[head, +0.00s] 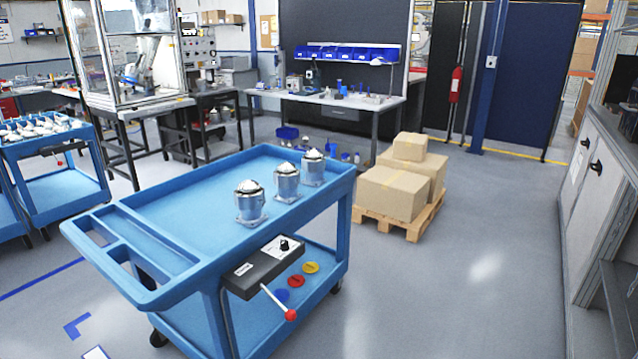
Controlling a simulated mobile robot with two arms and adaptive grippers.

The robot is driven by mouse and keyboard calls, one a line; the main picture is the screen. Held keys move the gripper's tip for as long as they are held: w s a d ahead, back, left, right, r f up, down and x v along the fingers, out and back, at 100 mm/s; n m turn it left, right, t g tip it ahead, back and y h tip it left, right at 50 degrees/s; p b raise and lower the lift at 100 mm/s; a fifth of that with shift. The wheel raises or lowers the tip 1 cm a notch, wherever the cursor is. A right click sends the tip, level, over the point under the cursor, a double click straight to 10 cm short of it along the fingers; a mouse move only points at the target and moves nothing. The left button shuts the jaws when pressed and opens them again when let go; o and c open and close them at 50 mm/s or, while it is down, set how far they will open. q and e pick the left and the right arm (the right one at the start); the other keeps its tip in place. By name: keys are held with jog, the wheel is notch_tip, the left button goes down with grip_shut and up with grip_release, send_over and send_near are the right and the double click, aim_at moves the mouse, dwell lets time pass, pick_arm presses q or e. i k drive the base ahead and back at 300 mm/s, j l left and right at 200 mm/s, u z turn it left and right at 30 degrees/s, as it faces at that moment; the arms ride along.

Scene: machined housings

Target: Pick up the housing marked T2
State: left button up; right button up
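Three metal housings stand upright in a slanting row on the top tray of a blue cart (180,205). The near housing (250,205) is at the left of the row, the middle housing (287,185) is beside it, and the far housing (313,170) is at the right. They look alike, silvery with pale domed tops and dark bands. Any markings are too small to read, so I cannot tell which is T2. Neither of my grippers is in view.
A black box with a red-knobbed lever (290,314) sticks out from the cart's near side. Boxes on a pallet (393,190) stand behind right. A workbench (330,98) is at the back, and a grey cabinet (597,190) at right. The floor (470,270) right of the cart is clear.

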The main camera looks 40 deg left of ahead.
aim_at(286, 177)
jog(key=i+l, duration=0.1)
jog(key=i, duration=0.75)
jog(key=i+l, duration=0.1)
jog(key=i, duration=0.8)
jog(key=i+l+u, duration=0.1)
jog(key=i+u, duration=0.25)
jog(key=u, duration=0.15)
jog(key=i+l+u, duration=0.2)
jog(key=u, duration=0.3)
jog(key=i+l+u, duration=0.35)
jog(key=u, duration=0.15)
